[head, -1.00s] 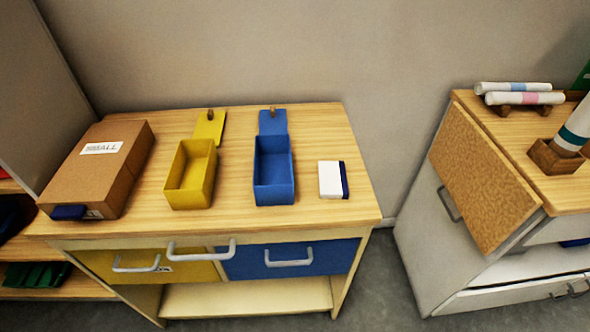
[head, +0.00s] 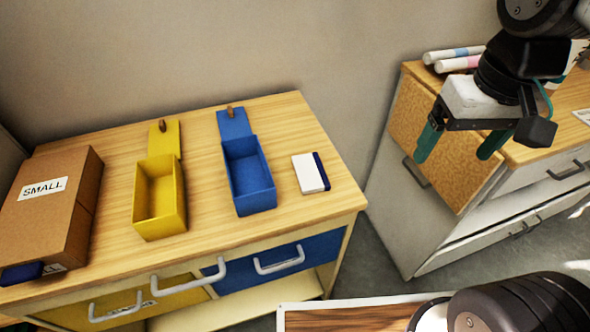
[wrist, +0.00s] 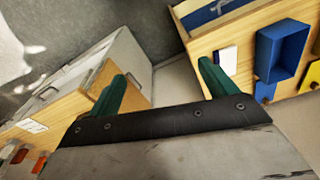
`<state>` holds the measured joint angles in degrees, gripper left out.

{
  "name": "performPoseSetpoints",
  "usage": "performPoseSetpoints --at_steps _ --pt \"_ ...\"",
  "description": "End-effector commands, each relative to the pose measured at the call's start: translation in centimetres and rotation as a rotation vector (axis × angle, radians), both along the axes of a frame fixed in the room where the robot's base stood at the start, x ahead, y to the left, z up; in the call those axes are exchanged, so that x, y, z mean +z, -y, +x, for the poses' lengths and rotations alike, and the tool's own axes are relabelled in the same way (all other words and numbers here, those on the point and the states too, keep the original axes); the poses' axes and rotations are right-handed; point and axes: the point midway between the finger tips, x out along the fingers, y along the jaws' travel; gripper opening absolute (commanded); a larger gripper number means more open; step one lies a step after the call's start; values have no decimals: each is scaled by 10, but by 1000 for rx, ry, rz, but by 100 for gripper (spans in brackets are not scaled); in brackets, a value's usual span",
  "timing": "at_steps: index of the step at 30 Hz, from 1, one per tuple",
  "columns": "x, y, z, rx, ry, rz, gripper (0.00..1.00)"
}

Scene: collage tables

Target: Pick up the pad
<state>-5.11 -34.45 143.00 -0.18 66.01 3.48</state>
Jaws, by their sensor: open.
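The pad (head: 310,173) is a small white block with a dark blue edge. It lies flat on the wooden table, right of the blue box. The pad also shows in the wrist view (wrist: 228,60), just beyond one fingertip. My gripper (head: 456,150) has green fingers spread apart with nothing between them. It hangs in the air to the right of the table, in front of the other cabinet, well apart from the pad. In the wrist view the open fingers (wrist: 165,85) point toward the gap between the two pieces of furniture.
On the table (head: 290,120) stand an open blue box (head: 248,175), an open yellow box (head: 160,198) and a cardboard box marked SMALL (head: 45,215). Drawer handles stick out at the front. The cabinet at right holds paper rolls (head: 455,60) and has a tilted cork board (head: 428,135).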

Motion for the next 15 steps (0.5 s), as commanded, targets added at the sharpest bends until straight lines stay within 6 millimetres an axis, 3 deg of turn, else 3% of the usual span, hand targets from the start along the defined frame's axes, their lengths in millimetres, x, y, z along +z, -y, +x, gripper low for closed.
performPoseSetpoints --at_steps 3,9,15 --pt "-15 -33 44 48 -34 0 85" --pt "-55 -102 106 108 -66 -3 85" --pt "-101 -161 139 146 -88 -10 85"
